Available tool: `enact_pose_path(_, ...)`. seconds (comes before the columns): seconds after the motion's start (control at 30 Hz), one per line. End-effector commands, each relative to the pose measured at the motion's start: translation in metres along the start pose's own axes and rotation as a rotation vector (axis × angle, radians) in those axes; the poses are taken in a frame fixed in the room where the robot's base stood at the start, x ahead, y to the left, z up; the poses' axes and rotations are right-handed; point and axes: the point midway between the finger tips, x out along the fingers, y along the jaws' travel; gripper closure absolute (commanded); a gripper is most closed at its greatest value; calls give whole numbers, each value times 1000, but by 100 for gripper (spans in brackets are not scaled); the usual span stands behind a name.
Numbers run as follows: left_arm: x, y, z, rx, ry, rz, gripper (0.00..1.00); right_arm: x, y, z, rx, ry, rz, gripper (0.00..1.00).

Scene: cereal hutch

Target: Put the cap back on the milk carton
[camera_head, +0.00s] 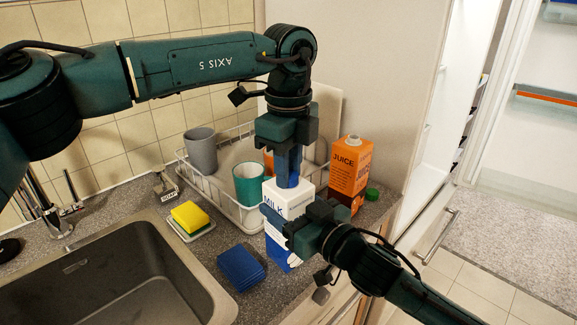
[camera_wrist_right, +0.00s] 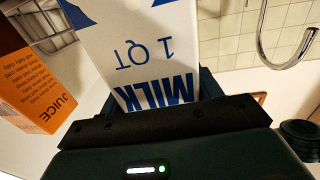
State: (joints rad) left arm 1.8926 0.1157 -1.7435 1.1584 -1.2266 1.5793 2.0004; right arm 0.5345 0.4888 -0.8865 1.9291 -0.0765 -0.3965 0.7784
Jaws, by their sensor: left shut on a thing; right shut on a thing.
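The white and blue milk carton (camera_head: 292,200) stands upright at the counter's front edge. My right gripper (camera_head: 277,222) is shut on its sides; the right wrist view shows the carton (camera_wrist_right: 150,50) between the fingers. My left gripper (camera_head: 288,180) points straight down, with its fingertips at the carton's top. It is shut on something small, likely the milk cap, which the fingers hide. The carton's spout is hidden too, so I cannot tell whether the cap touches it.
An orange juice carton (camera_head: 350,175) stands close behind right, with a green cap (camera_head: 372,194) on the counter beside it. A dish rack (camera_head: 222,203) with cups is behind. A blue cloth (camera_head: 242,267), yellow sponge (camera_head: 190,216) and sink (camera_head: 110,275) lie left.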

Motion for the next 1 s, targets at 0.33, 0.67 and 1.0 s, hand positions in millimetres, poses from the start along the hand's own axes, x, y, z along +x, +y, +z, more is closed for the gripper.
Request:
enact_pose_path(0.33,1,0,0,801,4,2,100,0,1,0,-1,0,3,100)
enact_pose_path(0.67,2,0,0,1565,5,1,100,0,2,0,-1,0,3,100)
enact_pose_path(1.0,2,0,0,2347,6,0,100,0,2,0,-1,0,3,100)
